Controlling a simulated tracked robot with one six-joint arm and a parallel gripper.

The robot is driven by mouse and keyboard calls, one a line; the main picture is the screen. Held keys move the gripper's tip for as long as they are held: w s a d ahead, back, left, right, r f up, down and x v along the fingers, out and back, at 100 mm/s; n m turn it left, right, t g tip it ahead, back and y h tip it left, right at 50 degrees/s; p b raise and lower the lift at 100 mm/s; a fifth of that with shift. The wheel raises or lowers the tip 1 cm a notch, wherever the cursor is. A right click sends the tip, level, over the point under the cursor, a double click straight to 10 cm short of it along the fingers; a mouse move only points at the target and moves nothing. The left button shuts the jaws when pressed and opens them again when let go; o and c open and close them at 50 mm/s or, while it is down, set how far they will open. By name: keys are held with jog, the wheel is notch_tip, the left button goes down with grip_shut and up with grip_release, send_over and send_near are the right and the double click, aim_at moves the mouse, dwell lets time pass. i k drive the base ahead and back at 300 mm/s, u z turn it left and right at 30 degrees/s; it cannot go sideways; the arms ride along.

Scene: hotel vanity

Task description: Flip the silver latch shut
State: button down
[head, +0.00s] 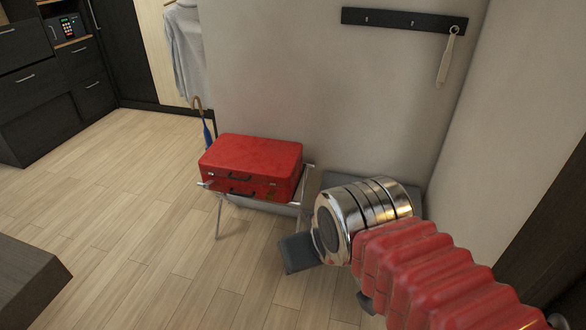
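A red suitcase (250,155) with a dark handle on its front lies flat on a folding metal luggage rack (217,218) against the wall. Its lid looks down. The silver latch is too small to make out clearly on the suitcase's front, so its position cannot be told. My arm reaches in from the lower right, to the right of the suitcase and nearer to me. A grey part of my gripper (299,252) shows below and left of the silver wrist, apart from the suitcase. The wrist hides the rest, so its opening cannot be seen.
A blue umbrella (208,135) with a curved handle stands behind the suitcase. A hook rail (404,20) with a hanging shoehorn-like item (446,58) is on the wall. A dark furniture corner (28,280) is at lower left. The wooden floor left of the rack is clear.

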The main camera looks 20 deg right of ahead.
aim_at(206, 185)
jog(key=k, duration=0.2)
jog(key=z, duration=0.35)
jog(key=i, duration=1.9)
jog(key=u, duration=1.3)
